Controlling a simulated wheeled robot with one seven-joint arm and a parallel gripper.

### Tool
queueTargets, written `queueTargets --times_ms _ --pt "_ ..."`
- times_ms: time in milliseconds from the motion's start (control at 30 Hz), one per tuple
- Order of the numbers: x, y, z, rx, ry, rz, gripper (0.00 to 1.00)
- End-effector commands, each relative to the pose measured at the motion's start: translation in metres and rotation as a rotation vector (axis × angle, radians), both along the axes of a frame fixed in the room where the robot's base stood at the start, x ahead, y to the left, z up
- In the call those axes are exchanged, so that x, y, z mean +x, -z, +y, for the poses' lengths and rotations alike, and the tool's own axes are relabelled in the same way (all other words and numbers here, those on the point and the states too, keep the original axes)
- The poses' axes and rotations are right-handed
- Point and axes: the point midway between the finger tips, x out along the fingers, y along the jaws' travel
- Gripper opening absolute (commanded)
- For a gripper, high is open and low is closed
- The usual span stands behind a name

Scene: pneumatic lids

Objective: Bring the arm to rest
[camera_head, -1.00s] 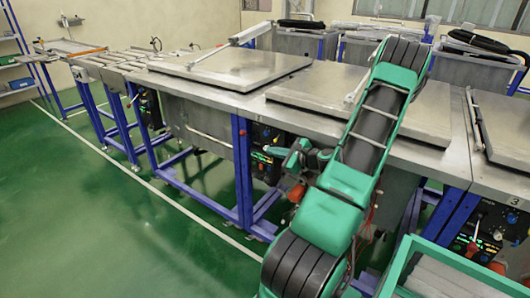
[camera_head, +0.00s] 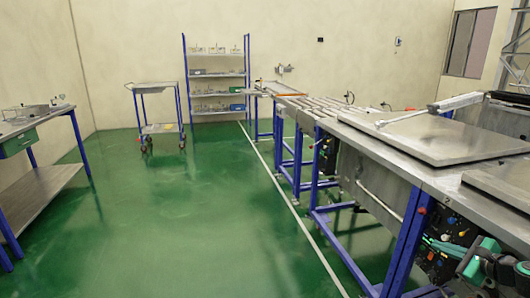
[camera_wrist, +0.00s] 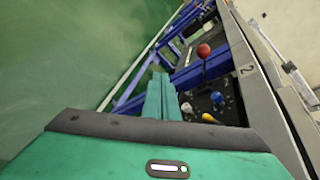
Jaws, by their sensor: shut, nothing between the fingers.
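My gripper (camera_wrist: 160,80) shows in the wrist view as two green fingers lying together, shut with nothing between them. Beside the fingers, to the right, is a control panel (camera_wrist: 207,103) with a red-knobbed lever (camera_wrist: 204,51), a blue knob (camera_wrist: 217,98) and a yellow knob (camera_wrist: 209,118). The fingers look apart from these controls, though the exact gap is hard to tell. In the head view only part of my green and black arm shows at the bottom right corner, in front of the bench panel.
The steel bench (camera_head: 395,160) with a flat lid (camera_head: 450,138) stands at right on blue legs. The number 2 marks its edge in the wrist view. A trolley (camera_head: 160,128), a shelf rack (camera_head: 216,85) and a side table (camera_head: 35,125) stand further off. The green floor (camera_head: 190,230) between is clear.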

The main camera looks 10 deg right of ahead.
Motion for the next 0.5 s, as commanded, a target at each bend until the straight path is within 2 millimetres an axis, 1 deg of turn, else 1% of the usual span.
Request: queueTargets --times_ms 33,100,200,300,367,500 --pt "0.006 -0.002 0.020 -0.065 -0.082 0.048 0.00" --pt "0.007 -0.001 0.046 -0.155 -0.199 0.120 0.00" --pt "0.003 -0.001 0.079 -0.278 -0.359 0.216 0.00" --pt "-0.006 -0.004 0.107 -0.396 -0.511 0.302 0.00" --pt "-0.014 -0.007 0.121 -0.463 -0.599 0.352 0.00" --pt "-0.035 -0.018 0.150 -0.609 -0.790 0.456 0.00"
